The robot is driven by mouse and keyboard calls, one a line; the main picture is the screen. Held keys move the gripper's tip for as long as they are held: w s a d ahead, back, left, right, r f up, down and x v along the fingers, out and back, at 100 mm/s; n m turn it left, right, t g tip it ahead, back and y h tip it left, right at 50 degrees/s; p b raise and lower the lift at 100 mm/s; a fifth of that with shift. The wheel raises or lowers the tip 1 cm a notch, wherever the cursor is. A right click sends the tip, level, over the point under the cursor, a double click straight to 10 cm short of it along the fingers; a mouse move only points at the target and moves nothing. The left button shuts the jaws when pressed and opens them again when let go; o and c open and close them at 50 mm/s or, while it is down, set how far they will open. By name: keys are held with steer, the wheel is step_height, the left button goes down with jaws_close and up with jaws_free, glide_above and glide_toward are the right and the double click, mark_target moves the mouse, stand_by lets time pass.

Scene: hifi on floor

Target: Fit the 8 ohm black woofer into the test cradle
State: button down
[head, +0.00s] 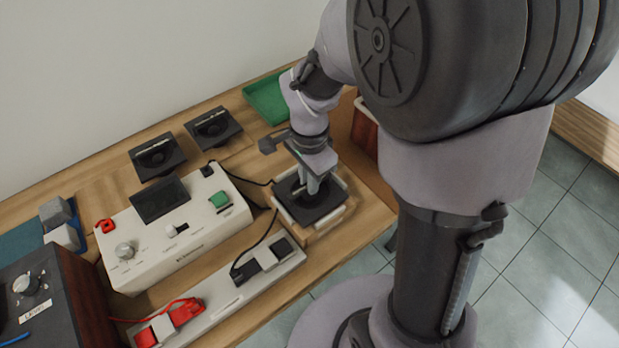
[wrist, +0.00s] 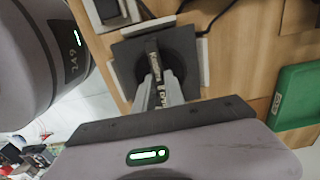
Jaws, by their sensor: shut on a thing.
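The black woofer (head: 300,208), a square black plate with a round middle, is at the test cradle (head: 341,217), a wooden base with pale edge pieces. My gripper (head: 311,188) comes down from above and is shut on the woofer's raised middle bar. In the wrist view the woofer (wrist: 129,55) lies between the cradle's pale strips (wrist: 206,62), with my gripper's fingertips (wrist: 157,82) at its centre. The bar carries lettering that I cannot read for certain. I cannot tell whether the plate is fully down in the cradle.
Two similar black speaker units (head: 157,158) (head: 213,127) lie at the back. A cream console (head: 180,240) with a knob and green button stands left of the cradle. A pale strip (head: 230,290) with clips and cables runs in front. A green tray (head: 266,98) is behind.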

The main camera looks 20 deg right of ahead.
steer(key=shift+f, duration=0.3)
steer(key=c, duration=1.3)
jaws_free()
step_height(320, 180, up, 18)
steer(key=p, duration=0.8)
steer(key=shift+f, duration=0.25)
step_height(320, 180, up, 8)
steer(key=p, duration=0.7)
